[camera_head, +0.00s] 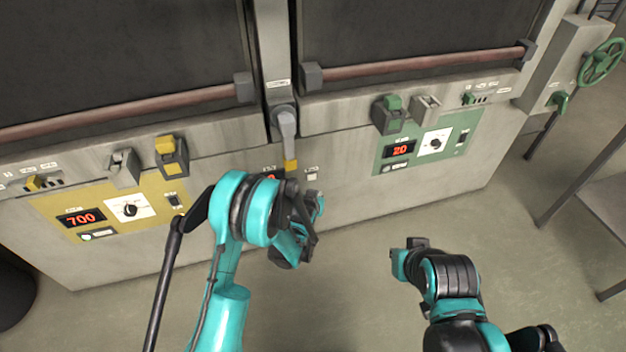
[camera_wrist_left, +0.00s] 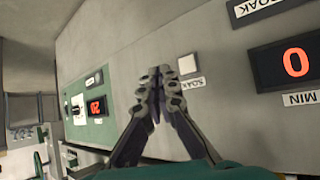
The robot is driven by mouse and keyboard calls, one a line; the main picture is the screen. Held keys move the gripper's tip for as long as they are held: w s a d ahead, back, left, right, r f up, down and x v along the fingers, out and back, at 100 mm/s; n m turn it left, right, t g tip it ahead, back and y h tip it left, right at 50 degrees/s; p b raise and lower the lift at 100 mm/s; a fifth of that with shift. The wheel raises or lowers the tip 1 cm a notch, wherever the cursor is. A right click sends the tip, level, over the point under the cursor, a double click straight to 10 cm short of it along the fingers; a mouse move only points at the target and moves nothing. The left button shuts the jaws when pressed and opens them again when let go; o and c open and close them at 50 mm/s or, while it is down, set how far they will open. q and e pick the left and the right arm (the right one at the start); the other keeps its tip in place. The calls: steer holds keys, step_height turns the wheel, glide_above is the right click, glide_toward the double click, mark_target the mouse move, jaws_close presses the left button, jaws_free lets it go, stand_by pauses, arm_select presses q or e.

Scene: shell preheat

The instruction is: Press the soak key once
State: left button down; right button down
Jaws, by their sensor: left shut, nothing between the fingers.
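The soak key is a small pale square on the grey centre panel. It shows in the left wrist view (camera_wrist_left: 187,64), with an upside-down SOAK label beside it, and in the head view (camera_head: 312,176). My left gripper (camera_wrist_left: 160,76) is shut and empty. In the left wrist view its fingertips appear just left of the key, which stays uncovered; I cannot tell the gap to the panel. In the head view, the left gripper (camera_head: 314,203) is just below the key, its fingers partly hidden. My right arm is at lower right; its fingers do not show clearly.
A red "0" display (camera_wrist_left: 297,62) marked MIN is beside the key. A grey lever (camera_head: 286,122) with a yellow tip hangs above. A yellow panel (camera_head: 150,190) reading 700 is left; a green panel (camera_head: 464,122) reading 20 is right. Open floor lies in front.

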arm_select(q)
steer(key=f, duration=0.2)
steer(key=d+f, duration=0.1)
steer(key=shift+d+f, duration=0.2)
steer(key=shift+f, duration=0.2)
glide_toward(314, 179)
steer(key=shift+s+d+f+x, duration=0.1)
steer(key=shift+s+f+x, duration=0.05)
steer(key=shift+x, duration=0.8)
steer(key=shift+s+d+f+x, duration=0.15)
steer(key=shift+x, duration=0.8)
steer(key=shift+s+d+f+x, duration=0.1)
steer(key=shift+f+x, duration=0.05)
steer(key=shift+x, duration=0.8)
steer(key=shift+w+a, duration=0.1)
steer(key=shift+w, duration=0.25)
steer(key=shift+w+a, duration=0.15)
steer(key=shift+w, duration=0.3)
steer(key=shift+s+d, duration=0.25)
steer(key=shift+s, duration=0.6)
